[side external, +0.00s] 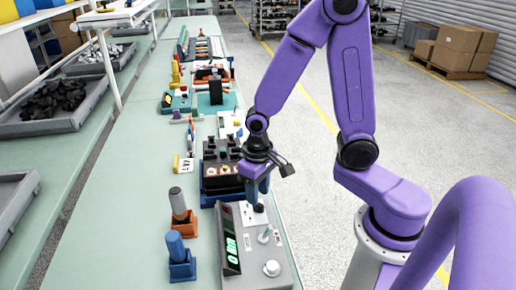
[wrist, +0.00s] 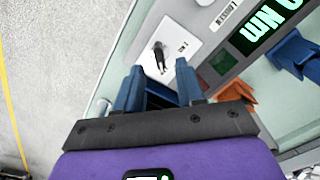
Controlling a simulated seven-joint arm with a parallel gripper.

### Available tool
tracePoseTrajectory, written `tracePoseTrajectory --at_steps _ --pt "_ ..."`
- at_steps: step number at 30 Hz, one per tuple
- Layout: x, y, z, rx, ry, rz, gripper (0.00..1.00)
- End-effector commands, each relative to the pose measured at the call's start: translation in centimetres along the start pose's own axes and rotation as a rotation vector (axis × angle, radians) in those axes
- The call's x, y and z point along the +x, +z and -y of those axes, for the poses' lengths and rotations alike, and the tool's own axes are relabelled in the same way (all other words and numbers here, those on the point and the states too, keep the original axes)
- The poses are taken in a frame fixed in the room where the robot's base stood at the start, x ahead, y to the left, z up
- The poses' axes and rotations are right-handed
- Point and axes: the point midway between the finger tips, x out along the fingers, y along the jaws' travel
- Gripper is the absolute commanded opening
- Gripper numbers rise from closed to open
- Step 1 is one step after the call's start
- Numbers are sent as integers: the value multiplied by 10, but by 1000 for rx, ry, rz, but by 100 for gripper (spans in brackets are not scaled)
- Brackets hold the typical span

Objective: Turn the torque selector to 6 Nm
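A grey tester box (side external: 282,275) stands at the front of the bench. A black pointer-shaped knob (wrist: 159,56) sits on a white plate (wrist: 183,31) on it and appears to be the torque selector; its small marking is unreadable. In the side view the knob (side external: 259,208) is just below my gripper (side external: 262,190). In the wrist view my gripper (wrist: 158,66) has its two blue fingers apart, with the knob just beyond and between the tips and nothing held. A green display (wrist: 264,26) reads "0 Nm", with its leading part cut off by the frame edge.
A round knob (side external: 272,268) and a small lever (side external: 265,235) are also on the tester. Blue (side external: 176,248) and grey-topped (side external: 179,204) tools stand in holders to its left. A dark breaker unit (side external: 222,168) is just behind. Bench left of the holders is clear.

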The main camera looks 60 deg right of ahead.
Motion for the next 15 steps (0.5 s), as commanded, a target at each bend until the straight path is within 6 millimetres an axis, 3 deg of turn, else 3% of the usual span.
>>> tracePoseTrajectory --at_steps 15 --pt "-84 -1 0 1 -4 -8 38"
